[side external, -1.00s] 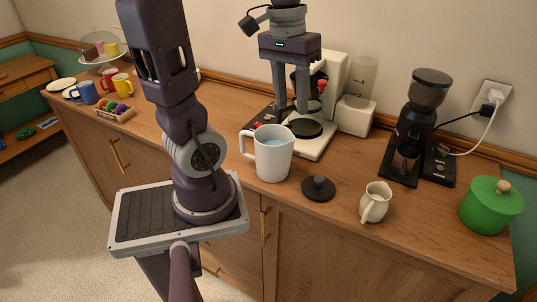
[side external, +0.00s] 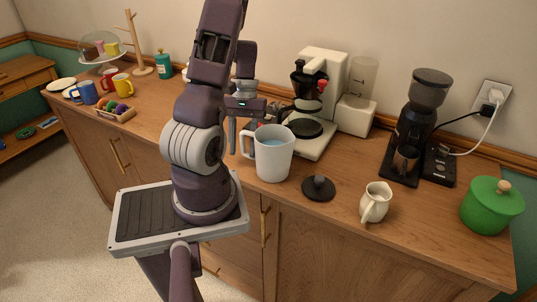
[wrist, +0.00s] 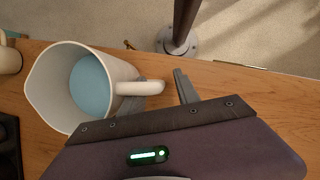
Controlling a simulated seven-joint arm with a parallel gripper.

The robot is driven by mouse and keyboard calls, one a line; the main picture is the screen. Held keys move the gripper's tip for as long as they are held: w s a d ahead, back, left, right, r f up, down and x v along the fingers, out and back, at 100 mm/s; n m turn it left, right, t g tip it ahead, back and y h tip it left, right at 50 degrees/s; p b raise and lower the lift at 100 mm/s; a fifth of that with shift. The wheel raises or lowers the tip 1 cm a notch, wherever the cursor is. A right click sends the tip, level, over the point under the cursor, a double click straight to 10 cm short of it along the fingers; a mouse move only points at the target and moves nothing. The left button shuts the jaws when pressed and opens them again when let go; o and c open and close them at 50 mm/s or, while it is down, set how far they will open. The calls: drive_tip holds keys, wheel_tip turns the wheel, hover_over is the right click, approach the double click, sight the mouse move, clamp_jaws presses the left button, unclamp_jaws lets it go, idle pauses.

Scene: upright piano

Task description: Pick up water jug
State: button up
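The water jug (side external: 274,162) is a white jug with pale blue water in it, standing upright on the wooden counter. Its handle (side external: 246,144) points left, toward my gripper. In the wrist view the jug (wrist: 48,80) is on the left, with its handle (wrist: 142,87) reaching right. My gripper (side external: 242,136) is down beside the handle with its fingers spread apart, and nothing is seen held. Whether a finger touches the handle cannot be told.
A dark round lid (side external: 318,187) and a small cream pitcher (side external: 375,201) are right of the jug. A coffee maker (side external: 320,95) stands behind it. A black grinder (side external: 412,125) and a green pot (side external: 491,205) are farther right. The counter front edge is close below the jug.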

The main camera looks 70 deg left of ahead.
drive_tip(key=shift+d+f, duration=0.15)
drive_tip(key=shift+f, duration=0.15)
clamp_jaws()
idle(1.2)
